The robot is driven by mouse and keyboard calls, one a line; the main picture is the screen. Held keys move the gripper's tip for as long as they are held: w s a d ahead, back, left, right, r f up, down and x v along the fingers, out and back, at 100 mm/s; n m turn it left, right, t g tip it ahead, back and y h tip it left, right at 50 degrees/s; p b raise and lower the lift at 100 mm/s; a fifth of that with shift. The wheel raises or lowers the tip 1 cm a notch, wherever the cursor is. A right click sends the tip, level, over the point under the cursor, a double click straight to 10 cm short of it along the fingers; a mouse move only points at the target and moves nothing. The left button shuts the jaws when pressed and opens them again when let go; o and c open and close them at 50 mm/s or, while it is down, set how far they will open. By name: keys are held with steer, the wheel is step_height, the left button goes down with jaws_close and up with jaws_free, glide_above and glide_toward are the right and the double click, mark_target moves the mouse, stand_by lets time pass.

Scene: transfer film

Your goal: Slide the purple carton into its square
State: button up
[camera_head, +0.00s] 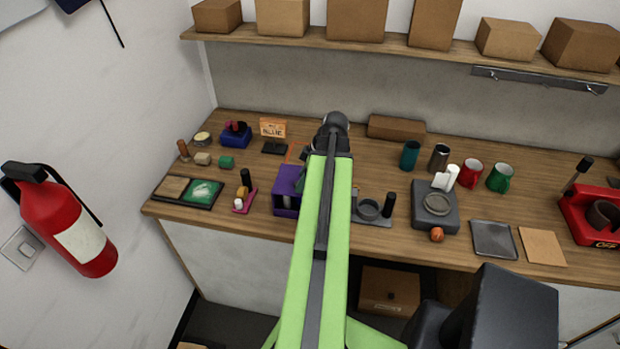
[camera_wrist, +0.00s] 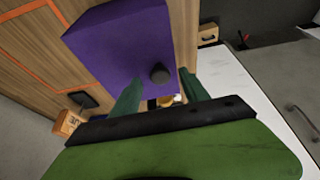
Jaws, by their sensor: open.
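The purple carton (camera_head: 287,187) stands on the wooden bench, partly hidden by my arm in the head view. In the wrist view the purple carton (camera_wrist: 120,45) fills the upper middle, with a round dark knob (camera_wrist: 160,73) on its near face. The orange square outline (camera_head: 295,152) lies behind the carton, mostly hidden by my arm. Its orange lines (camera_wrist: 40,75) also show left of the carton in the wrist view. My gripper (camera_wrist: 158,84) is open, its two green fingers either side of the knob. Whether they touch it I cannot tell.
Left of the carton are a pink holder (camera_head: 244,203) with small items and a tray (camera_head: 188,192). To the right stand a grey fixture (camera_head: 372,220) and a scale-like box (camera_head: 436,214). An orange sign (camera_head: 273,129) stands behind left. The bench's front edge is close to the carton.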

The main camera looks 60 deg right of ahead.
steer(key=b+x, duration=0.1)
steer(key=x, duration=0.1)
steer(key=shift+w+f, duration=0.1)
steer(key=shift+f, duration=0.15)
jaws_close()
stand_by(0.3)
